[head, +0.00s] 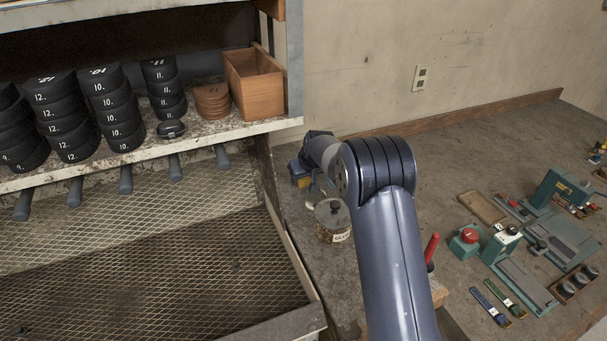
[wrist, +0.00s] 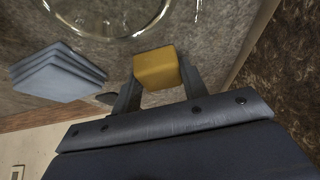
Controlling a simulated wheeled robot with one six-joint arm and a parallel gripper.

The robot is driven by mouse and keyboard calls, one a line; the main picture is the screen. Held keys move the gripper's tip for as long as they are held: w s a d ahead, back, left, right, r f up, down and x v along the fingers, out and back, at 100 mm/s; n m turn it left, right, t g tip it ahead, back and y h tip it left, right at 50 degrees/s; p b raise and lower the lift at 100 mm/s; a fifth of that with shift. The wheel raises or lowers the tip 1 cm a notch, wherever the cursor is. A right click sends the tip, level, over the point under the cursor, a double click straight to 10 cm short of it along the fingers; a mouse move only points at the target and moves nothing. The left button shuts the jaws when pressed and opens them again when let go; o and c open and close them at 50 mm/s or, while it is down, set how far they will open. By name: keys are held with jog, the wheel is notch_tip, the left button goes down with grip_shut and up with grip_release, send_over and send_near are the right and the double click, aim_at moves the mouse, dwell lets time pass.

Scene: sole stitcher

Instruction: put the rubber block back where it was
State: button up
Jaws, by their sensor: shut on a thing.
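The rubber block, a yellow block (wrist: 155,68), sits between the two grey fingers of my gripper (wrist: 158,82) in the wrist view. The fingers are shut on it. The bench top shows beyond the block; I cannot tell whether the block touches it. In the head view my arm hides most of the gripper. A small blue and yellow patch shows beside the arm's end there, too small to make out surely.
A glass jar (head: 332,222) stands on the bench near my gripper. A blue-grey stack (wrist: 58,72) lies beside the block in the wrist view. The shelf (head: 213,131) holds black rolls and a wooden box (head: 254,84). Green tools (head: 560,190) stand at right.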

jog(key=shift+f, duration=0.2)
jog(key=o, duration=0.9)
jog(key=shift+r, duration=0.1)
jog(key=shift+o, duration=0.2)
jog(key=shift+r, duration=0.1)
jog(key=shift+r, duration=0.15)
jog(key=b+v, duration=0.2)
jog(key=v, duration=0.9)
jog(key=shift+s+r+b, duration=0.25)
jog(key=shift+r+b, duration=0.05)
jog(key=shift+d, duration=0.1)
